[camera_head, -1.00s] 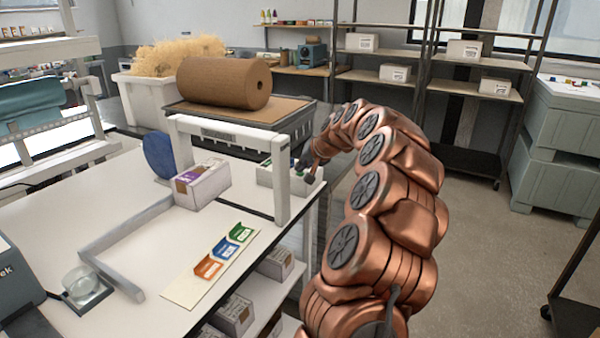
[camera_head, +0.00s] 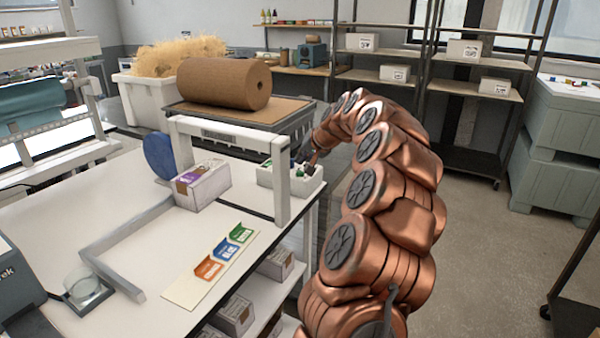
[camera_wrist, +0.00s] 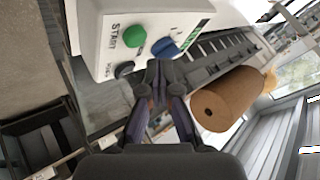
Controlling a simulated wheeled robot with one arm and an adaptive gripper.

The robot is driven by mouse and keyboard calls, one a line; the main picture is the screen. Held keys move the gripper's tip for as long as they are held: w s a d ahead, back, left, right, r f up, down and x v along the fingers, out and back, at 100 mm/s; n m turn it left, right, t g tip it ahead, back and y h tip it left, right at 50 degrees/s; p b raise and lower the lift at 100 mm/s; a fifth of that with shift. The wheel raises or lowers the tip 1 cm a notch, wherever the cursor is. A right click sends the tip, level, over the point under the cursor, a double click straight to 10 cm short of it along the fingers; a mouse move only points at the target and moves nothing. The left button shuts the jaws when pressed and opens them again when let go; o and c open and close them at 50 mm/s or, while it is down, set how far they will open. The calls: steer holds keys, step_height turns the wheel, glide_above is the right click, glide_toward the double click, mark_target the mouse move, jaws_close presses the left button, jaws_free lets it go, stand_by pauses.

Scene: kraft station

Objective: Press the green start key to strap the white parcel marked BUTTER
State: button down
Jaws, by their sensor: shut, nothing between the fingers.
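The white parcel (camera_head: 203,185) with a purple-and-brown label sits on the table beside the white strapping arch (camera_head: 228,133); its lettering is too small to read. The white control box (camera_head: 268,177) stands at the arch's right post. In the wrist view it carries the green start key (camera_wrist: 135,36) marked START, a blue key (camera_wrist: 165,47) and a dark knob (camera_wrist: 124,70). My gripper (camera_wrist: 158,68) is shut and empty, its tips just below and right of the green key in the picture, apparently apart from it. In the head view my gripper (camera_head: 307,168) is small at the box.
A brown paper roll (camera_head: 223,83) lies behind the arch. A grey corner guide (camera_head: 120,240), a colour-label card (camera_head: 212,268) and a glass dish (camera_head: 85,288) are on the table.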

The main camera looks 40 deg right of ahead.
mark_target(302, 173)
steer(key=shift+r+p, duration=0.45)
steer(key=shift+r, duration=1.45)
